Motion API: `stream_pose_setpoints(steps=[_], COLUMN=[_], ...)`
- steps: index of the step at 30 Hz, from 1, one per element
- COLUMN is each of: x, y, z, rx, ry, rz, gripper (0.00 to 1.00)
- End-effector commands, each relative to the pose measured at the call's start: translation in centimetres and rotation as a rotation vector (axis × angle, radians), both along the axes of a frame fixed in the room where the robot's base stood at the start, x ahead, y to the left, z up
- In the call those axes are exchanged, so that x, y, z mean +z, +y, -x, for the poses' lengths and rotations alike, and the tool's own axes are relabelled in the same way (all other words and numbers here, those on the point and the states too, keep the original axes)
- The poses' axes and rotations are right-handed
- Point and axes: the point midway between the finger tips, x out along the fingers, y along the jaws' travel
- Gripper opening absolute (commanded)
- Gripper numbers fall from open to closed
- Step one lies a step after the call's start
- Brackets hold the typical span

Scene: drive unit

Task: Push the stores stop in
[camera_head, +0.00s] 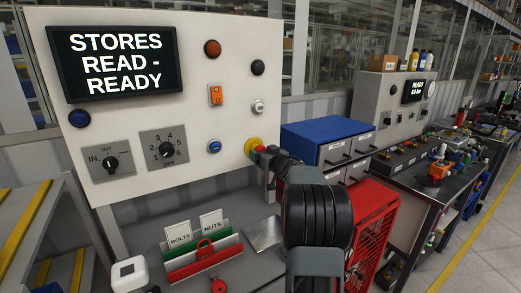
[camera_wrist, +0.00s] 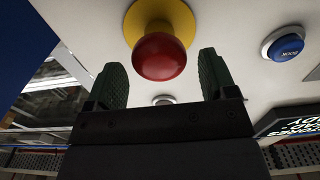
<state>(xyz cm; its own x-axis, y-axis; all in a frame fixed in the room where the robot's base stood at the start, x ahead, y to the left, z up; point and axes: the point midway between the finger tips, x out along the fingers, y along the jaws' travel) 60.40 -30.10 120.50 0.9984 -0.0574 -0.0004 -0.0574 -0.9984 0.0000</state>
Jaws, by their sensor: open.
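The stores stop is a red mushroom button (camera_wrist: 159,57) on a yellow round base (camera_wrist: 176,14), on the white panel (camera_head: 190,30). In the head view its yellow base (camera_head: 252,146) shows at the panel's lower right, and my gripper hides part of the red head. My gripper (camera_head: 266,153) is right in front of it. In the wrist view the two dark green fingers of my gripper (camera_wrist: 162,66) are apart, with the red head seen between their tips. Nothing is held. I cannot tell whether the fingers touch the button.
A blue button (camera_head: 214,146), a silver key switch (camera_head: 258,106) and an orange rocker (camera_head: 216,95) sit near the stop. The screen (camera_head: 115,62) reads "STORES READ - READY". Below are a card rack (camera_head: 205,262) and a blue-topped drawer cabinet (camera_head: 325,130).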

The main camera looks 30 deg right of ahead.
Motion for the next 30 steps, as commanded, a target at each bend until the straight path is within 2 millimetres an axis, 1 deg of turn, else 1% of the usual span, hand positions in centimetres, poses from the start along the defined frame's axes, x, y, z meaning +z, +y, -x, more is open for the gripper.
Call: stream_pose_setpoints(steps=[3, 7, 18, 30], x=[0.1, 0.1, 0.0, 0.0], y=[-0.1, -0.1, -0.1, -0.1], z=[-1.2, -2.0, -2.2, -2.2], rx=[0.001, 0.001, 0.0, 0.0], ry=[0.0, 0.0, 0.0, 0.0], rz=[0.0, 0.0, 0.0, 0.0], gripper=[0.78, 0.78, 0.78, 0.4])
